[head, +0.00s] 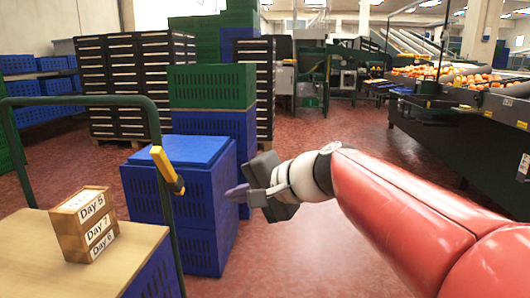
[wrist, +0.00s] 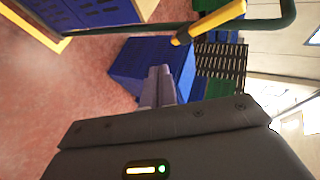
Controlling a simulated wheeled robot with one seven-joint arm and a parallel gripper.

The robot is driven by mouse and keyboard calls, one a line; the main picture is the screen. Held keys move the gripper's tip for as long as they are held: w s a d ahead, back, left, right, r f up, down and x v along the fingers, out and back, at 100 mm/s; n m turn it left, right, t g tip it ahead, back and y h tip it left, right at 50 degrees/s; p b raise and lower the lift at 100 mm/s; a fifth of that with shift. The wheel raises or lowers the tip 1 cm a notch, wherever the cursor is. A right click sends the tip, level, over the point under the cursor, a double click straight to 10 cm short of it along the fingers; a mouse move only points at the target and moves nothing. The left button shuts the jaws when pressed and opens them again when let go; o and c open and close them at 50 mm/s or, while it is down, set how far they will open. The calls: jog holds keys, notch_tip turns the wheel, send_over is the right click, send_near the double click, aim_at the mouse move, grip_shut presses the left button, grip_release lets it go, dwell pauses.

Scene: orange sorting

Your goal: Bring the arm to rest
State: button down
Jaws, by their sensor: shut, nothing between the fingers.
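My red arm reaches in from the right of the head view, and my gripper (head: 238,193) points left in front of the blue crates. In the wrist view the two grey fingers of my gripper (wrist: 160,72) lie together, shut and empty. Nothing is held between them. The gripper appears in front of a stack with a blue lid (head: 180,152); how far apart they are I cannot tell.
A trolley with a green rail (head: 75,101) and wooden top (head: 130,250) stands at left, carrying a wooden day-block calendar (head: 88,224). A yellow-handled tool (head: 166,168) is at the rail. A conveyor with oranges (head: 470,80) is at right. Red floor (head: 300,250) is clear between.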

jog(key=s+d+f+n+h+p, duration=0.2)
jog(key=s+d+f+h+p, duration=0.1)
jog(key=s+d, duration=0.6)
jog(key=s+d+f+n+h+p, duration=0.3)
jog(key=s+d+f+h, duration=0.3)
jog(key=d, duration=0.7)
jog(key=s+h+p, duration=0.1)
jog(key=s+h, duration=0.1)
jog(key=s, duration=0.1)
jog(key=shift+s+d+f+g, duration=0.2)
jog(key=shift+d+g, duration=0.1)
jog(key=shift+g, duration=0.1)
